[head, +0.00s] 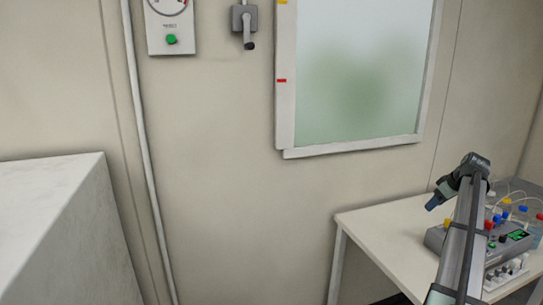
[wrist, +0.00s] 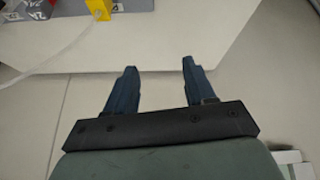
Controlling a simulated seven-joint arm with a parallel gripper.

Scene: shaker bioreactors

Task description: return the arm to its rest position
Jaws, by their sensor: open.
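My gripper (head: 432,204) shows in the head view at the right, at the end of my raised arm, near the left part of the white table. In the wrist view my gripper (wrist: 156,78) has its two dark blue fingers apart, with nothing between them. Past the fingertips are the pale tabletop edge and the floor. In the head view the fingers are small and their gap is hard to make out.
The white table (head: 375,226) at the right carries a grey bioreactor unit (head: 510,238) with coloured caps and tubing. In the wrist view a yellow block (wrist: 98,9) and grey blocks lie at the top left. A large white block (head: 60,235) stands at the left. A framed window (head: 355,85) is on the wall.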

